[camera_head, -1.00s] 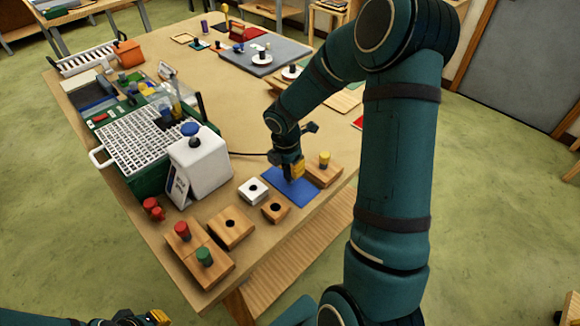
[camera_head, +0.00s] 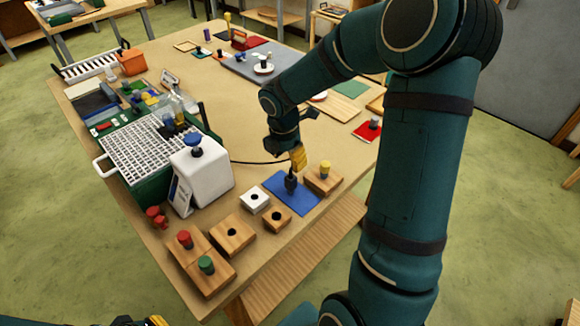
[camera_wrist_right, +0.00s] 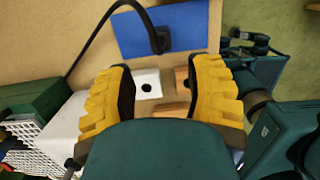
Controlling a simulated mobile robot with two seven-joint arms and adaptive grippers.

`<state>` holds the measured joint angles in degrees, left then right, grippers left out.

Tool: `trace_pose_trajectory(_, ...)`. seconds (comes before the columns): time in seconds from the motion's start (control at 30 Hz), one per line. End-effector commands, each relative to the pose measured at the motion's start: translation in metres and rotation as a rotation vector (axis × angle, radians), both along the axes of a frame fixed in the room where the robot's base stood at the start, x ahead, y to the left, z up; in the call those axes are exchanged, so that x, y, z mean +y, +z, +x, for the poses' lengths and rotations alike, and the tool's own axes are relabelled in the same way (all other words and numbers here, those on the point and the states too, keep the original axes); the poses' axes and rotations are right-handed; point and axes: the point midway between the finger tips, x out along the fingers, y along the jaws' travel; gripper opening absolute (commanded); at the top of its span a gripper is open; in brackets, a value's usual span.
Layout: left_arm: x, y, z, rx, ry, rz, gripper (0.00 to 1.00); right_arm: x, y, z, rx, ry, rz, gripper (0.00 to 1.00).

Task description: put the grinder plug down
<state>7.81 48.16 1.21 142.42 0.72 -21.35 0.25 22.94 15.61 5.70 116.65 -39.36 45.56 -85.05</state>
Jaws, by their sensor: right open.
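The dark grinder plug (camera_head: 290,184) stands on the blue mat (camera_head: 300,205), with its black cable running left toward the white machine. In the wrist view the plug (camera_wrist_right: 160,41) and cable lie on the blue mat (camera_wrist_right: 196,27), beyond the fingertips. My right gripper (camera_head: 298,160) is just above the plug in the head view. Its yellow fingers (camera_wrist_right: 160,68) are spread apart with nothing between them. My left gripper (camera_head: 140,321) shows only in part at the bottom edge, and its jaws are not clear.
The white grinder (camera_head: 205,172) stands left of the mat. A wooden block with a yellow-topped peg (camera_head: 324,178) is right of the mat. A white holed block (camera_head: 254,197) and wooden blocks (camera_head: 232,234) sit in front, some with red and green pegs. Bare tabletop lies behind.

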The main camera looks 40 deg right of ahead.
Motion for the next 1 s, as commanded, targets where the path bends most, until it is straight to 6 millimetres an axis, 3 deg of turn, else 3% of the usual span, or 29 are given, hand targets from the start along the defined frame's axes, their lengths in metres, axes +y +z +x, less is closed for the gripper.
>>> trace_pose_trajectory(0.1, 0.0, 0.004, 0.0, 0.0, 0.0, -0.001, 0.0, 0.002, 0.02, 0.0, -0.002, -0.001, -0.001, 0.52)
trace_pose_trajectory(0.3, 0.0, 0.006, 0.0, 0.001, 0.0, -0.001, 0.0, 0.004, 0.035, 0.0, 0.0, 0.0, 0.001, 0.52)
trace_pose_trajectory(1.0, 0.0, 0.006, 0.0, 0.0, 0.0, -0.001, 0.0, 0.005, 0.036, -0.001, 0.0, -0.001, 0.001, 0.52)
